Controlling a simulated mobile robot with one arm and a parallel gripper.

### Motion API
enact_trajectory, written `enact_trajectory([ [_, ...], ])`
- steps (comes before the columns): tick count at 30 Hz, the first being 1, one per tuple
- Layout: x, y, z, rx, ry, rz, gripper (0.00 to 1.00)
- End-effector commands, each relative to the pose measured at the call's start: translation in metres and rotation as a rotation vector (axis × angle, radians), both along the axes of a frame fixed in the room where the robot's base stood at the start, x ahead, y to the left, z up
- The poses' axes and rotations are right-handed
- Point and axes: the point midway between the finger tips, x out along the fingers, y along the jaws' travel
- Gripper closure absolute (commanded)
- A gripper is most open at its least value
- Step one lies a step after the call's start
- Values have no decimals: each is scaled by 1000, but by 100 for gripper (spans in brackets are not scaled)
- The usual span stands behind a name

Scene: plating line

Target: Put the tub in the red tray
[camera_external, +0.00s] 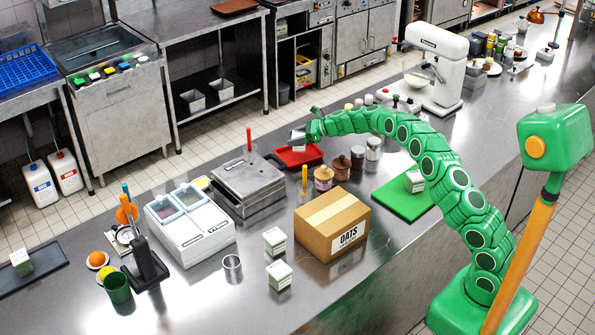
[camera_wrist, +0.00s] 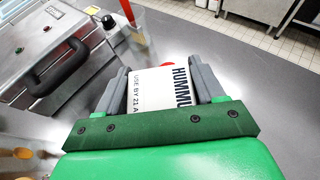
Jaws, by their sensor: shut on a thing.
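My gripper (camera_external: 298,135) is shut on a white tub (camera_wrist: 160,88) with a "HUMMUS" label, seen between its two grey fingers in the wrist view. The red tray (camera_external: 284,161) lies on the steel counter, beyond the cardboard box.
Similar tubs stand near the box (camera_external: 333,224), on the green board (camera_external: 398,203) and on the dark tray (camera_external: 45,272). Jars (camera_external: 324,178) stand right of the red tray. A steel press (camera_external: 240,188) with a black handle is to its left.

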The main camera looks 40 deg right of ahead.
Motion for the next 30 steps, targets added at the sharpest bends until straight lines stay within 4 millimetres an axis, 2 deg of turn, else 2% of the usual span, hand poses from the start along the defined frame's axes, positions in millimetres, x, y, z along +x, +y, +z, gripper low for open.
enact_trajectory([
  [9,2,1,-31,1,0,1,69],
  [20,2,0,-34,1,-1,0,69],
  [21,2,0,-35,0,0,0,29],
  [26,2,0,-34,1,-1,0,6],
  [30,2,0,-35,0,0,1,6],
])
